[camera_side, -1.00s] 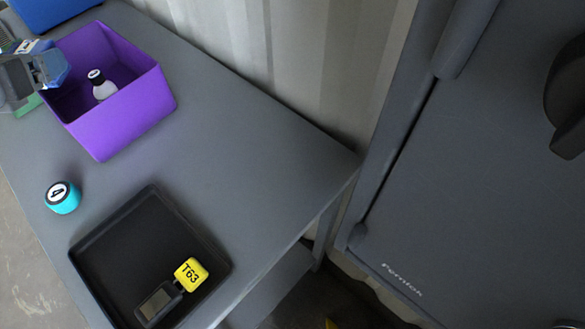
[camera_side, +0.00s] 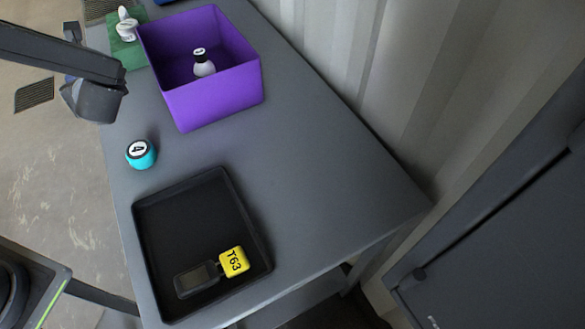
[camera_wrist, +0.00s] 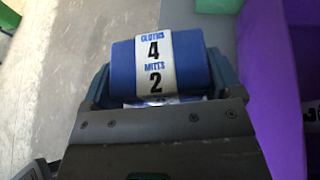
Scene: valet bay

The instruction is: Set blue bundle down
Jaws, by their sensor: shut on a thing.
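The blue bundle (camera_wrist: 195,62) is a rolled blue pack with a white band reading "CLOTHS 4 MITTS 2". In the wrist view it sits between the jaws of my gripper (camera_wrist: 160,84), which are shut on it. In the side view my arm comes in from the upper left and its end (camera_side: 96,100) shows left of the purple bin, over the table's left edge. The bundle cannot be made out there. What lies directly under the bundle is hidden in the wrist view.
The purple bin (camera_side: 215,100) holds a white bottle (camera_side: 203,68). A cyan jar (camera_side: 141,155) stands in front. A black tray (camera_side: 185,220) holds a dark device and a yellow T63 tag (camera_side: 233,261). Table right of the tray is clear.

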